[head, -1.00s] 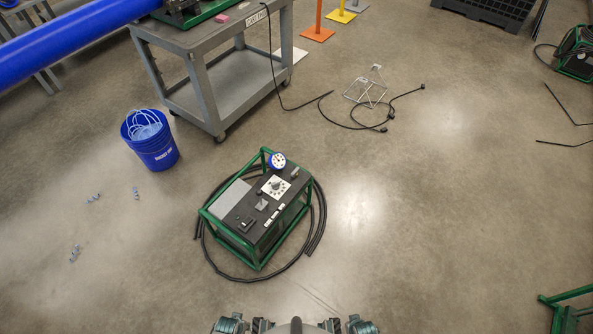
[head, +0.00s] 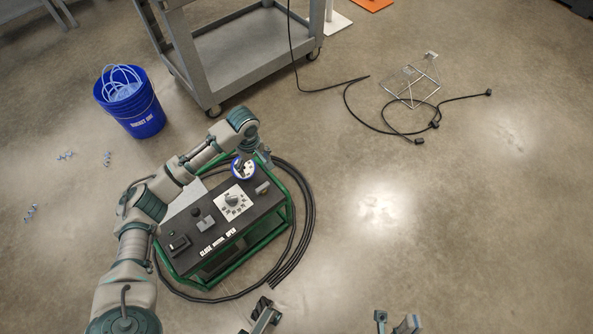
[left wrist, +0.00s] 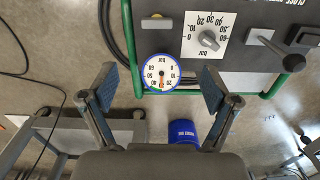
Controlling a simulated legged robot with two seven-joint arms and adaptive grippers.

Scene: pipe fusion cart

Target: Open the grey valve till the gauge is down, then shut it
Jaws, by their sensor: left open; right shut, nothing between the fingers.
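The control unit (head: 183,262) is a black-topped box in a green frame on the floor. A grey knob (head: 235,199) sits on a white bar-scale dial; it also shows in the left wrist view (left wrist: 208,38). The blue-rimmed gauge (left wrist: 161,73) has a white face and an orange needle, its exact reading too small to tell. A small light-grey fitting (head: 263,188) is beside the gauge. My left gripper (left wrist: 162,88) is open and empty above the gauge end, with the gauge between its fingers in the picture. My right gripper (head: 396,323) is shut and empty at the bottom edge, mostly cut off.
A lever with a black ball (left wrist: 292,62) is on the panel. Black hose (head: 285,262) coils around the unit. A blue bucket (head: 133,103) and grey cart (head: 215,60) stand behind. A wire stand (head: 410,88) and black cable lie farther right. Floor at right is clear.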

